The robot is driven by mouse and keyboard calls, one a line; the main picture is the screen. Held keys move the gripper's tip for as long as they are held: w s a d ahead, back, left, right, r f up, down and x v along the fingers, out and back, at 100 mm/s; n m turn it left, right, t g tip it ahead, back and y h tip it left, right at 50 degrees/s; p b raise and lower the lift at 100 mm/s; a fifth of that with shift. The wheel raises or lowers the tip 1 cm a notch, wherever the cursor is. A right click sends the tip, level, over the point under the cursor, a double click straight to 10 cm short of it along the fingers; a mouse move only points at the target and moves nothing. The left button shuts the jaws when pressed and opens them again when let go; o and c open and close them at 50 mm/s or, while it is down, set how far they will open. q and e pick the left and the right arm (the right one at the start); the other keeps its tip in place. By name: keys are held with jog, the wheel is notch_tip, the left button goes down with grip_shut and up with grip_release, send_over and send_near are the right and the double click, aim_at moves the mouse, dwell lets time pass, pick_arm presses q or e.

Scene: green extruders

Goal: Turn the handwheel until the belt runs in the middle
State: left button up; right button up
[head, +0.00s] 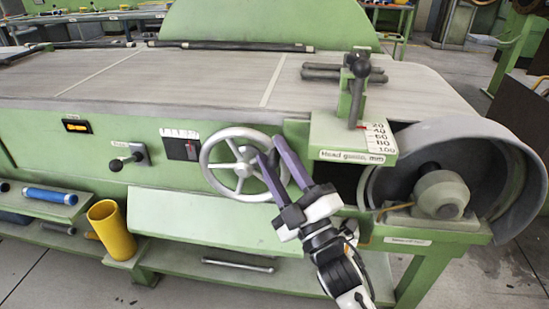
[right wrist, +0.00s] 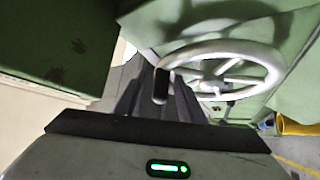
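The grey handwheel (head: 212,176) is on the green machine's front and also shows in the right wrist view (right wrist: 262,60). My right gripper (head: 270,149) reaches in from below right, its two purple fingers at the wheel's right rim. In the right wrist view the rim runs up to the fingers (right wrist: 160,88). Whether they are closed on the rim is unclear. The wide grey belt (head: 200,78) lies along the machine top with pale cross lines. A small dark gauge (head: 180,150) with a white scale sits left of the wheel. My left gripper is not in view.
A scale plate (head: 350,140) and black clamp knob (head: 359,66) stand right of the wheel. The end drum and its guard (head: 440,180) are further right. A small lever (head: 128,160) is at left. A yellow cylinder (head: 111,230) stands below it.

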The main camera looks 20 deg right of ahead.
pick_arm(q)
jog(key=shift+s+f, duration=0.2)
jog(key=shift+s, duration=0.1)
pick_arm(e)
jog(key=v, duration=1)
jog(key=shift+s, duration=0.15)
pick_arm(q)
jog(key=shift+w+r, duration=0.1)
